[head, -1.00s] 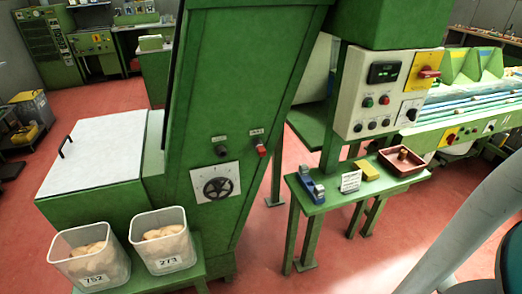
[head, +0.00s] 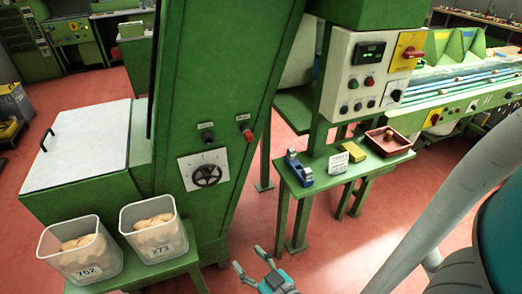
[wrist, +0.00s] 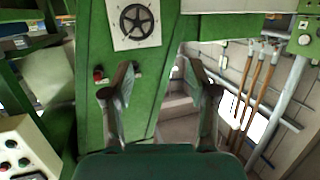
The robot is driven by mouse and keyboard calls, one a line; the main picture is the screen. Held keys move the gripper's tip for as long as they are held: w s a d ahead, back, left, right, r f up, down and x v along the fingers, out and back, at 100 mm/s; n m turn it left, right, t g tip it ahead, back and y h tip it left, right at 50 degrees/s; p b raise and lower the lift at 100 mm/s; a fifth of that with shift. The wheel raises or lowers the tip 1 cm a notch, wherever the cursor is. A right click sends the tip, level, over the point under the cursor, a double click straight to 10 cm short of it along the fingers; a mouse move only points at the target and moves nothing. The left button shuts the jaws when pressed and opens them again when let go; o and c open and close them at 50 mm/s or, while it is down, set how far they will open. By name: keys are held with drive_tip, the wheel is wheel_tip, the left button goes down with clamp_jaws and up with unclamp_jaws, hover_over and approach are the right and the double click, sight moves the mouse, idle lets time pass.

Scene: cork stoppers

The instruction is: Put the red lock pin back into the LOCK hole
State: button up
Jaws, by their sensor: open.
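A red-tipped pin (head: 246,134) sticks out of the sloping green machine housing (head: 228,75), under a small label too small to read. It also shows in the wrist view (wrist: 98,74), left of my left finger. A dark round fitting (head: 207,138) with its own small label sits left of the pin in the head view. I cannot tell which of the two places is the LOCK hole. My gripper (head: 249,261) is at the bottom of the head view, below and apart from the pin. In the wrist view my gripper (wrist: 158,72) is open and empty, facing the housing.
A black handwheel (head: 206,175) on a white plate sits below the pin. Two tubs of corks, one marked 752 (head: 77,252) and one 273 (head: 156,229), stand at lower left. A side table (head: 313,186) holds a red-brown tray (head: 388,143). Red floor is open between.

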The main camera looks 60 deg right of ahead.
drive_tip(key=w+d+r+m+h, duration=0.2)
drive_tip(key=w+d+r, duration=0.4)
drive_tip(key=w+d, duration=0.45)
drive_tip(key=m+g+h, duration=0.1)
drive_tip(key=g+h, duration=0.1)
approach(250, 136)
drive_tip(key=x, duration=1.1)
drive_tip(key=shift+d, duration=0.15)
clamp_jaws()
